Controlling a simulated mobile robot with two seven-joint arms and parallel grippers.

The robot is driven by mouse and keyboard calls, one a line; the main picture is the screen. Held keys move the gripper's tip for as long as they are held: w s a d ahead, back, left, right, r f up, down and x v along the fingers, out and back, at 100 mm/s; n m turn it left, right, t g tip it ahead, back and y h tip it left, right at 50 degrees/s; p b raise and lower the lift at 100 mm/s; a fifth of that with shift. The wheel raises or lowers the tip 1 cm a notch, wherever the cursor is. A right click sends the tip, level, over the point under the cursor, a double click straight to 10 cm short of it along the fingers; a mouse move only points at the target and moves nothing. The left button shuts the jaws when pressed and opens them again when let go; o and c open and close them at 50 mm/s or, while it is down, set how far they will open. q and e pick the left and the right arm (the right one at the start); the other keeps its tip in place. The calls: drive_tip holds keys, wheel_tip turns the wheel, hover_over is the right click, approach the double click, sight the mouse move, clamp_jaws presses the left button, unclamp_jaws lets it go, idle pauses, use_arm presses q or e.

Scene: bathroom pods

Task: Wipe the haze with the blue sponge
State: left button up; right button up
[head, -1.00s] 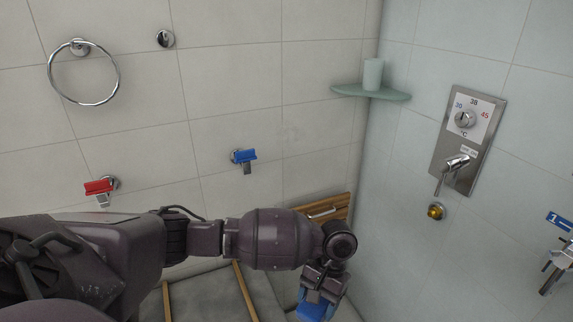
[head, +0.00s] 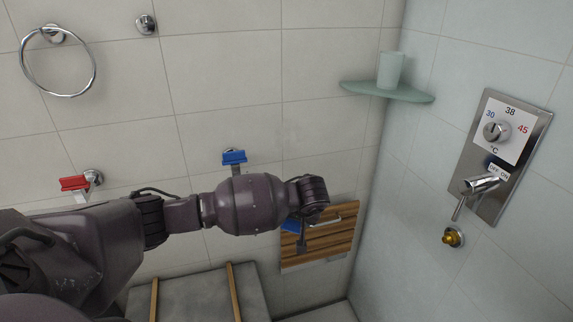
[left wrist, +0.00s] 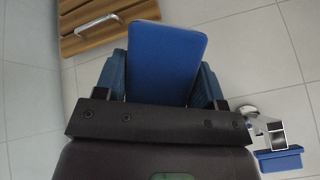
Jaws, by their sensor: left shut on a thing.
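My left gripper (head: 297,232) is shut on the blue sponge (head: 291,226), in front of the wooden slatted panel on the tiled wall. In the left wrist view the sponge (left wrist: 167,62) stands out flat and broad between the two fingers. In the head view my wrist hides most of it. A very faint pale mark, possibly the haze (head: 291,135), shows on the wall above my wrist; its edges are hard to tell. I cannot tell whether the sponge touches the wall. My right gripper is not in view.
The slatted wooden panel (head: 330,240) has a metal handle. A blue-handled tap (head: 234,158) sticks out near my forearm; a red-handled one (head: 73,184) is at left. A corner shelf (head: 362,88) holds a cup (head: 390,70). A shower control (head: 497,157) is on the right wall.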

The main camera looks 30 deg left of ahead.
use_arm(q)
drive_tip(key=w+a+r+n+t+y+b, duration=0.1)
drive_tip(key=w+a+r+y, duration=0.1)
drive_tip(key=w+a+r, duration=0.1)
drive_tip(key=w+a+r+n+t+y+b, duration=0.1)
drive_tip(key=w+a+r+y+b, duration=0.1)
drive_tip(key=w+a+r, duration=0.2)
drive_tip(key=w+a+r+n+t+y+b, duration=0.1)
drive_tip(key=w+a+r+y, duration=0.1)
drive_tip(key=w+a+r, duration=0.1)
drive_tip(key=shift+w+a+r+t+y+b, duration=0.1)
drive_tip(key=shift+w+a+t+y+b, duration=0.1)
drive_tip(key=shift+w+a, duration=0.25)
drive_tip(key=shift+w+a+r+t+y+b, duration=0.1)
drive_tip(key=shift+w+a+b, duration=0.1)
drive_tip(key=shift+a, duration=0.35)
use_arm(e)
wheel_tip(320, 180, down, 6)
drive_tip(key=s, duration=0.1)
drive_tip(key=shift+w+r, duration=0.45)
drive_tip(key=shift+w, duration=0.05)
use_arm(q)
drive_tip(key=shift+w+a, duration=0.1)
drive_tip(key=shift+w+a, duration=0.25)
drive_tip(key=shift+a, duration=0.05)
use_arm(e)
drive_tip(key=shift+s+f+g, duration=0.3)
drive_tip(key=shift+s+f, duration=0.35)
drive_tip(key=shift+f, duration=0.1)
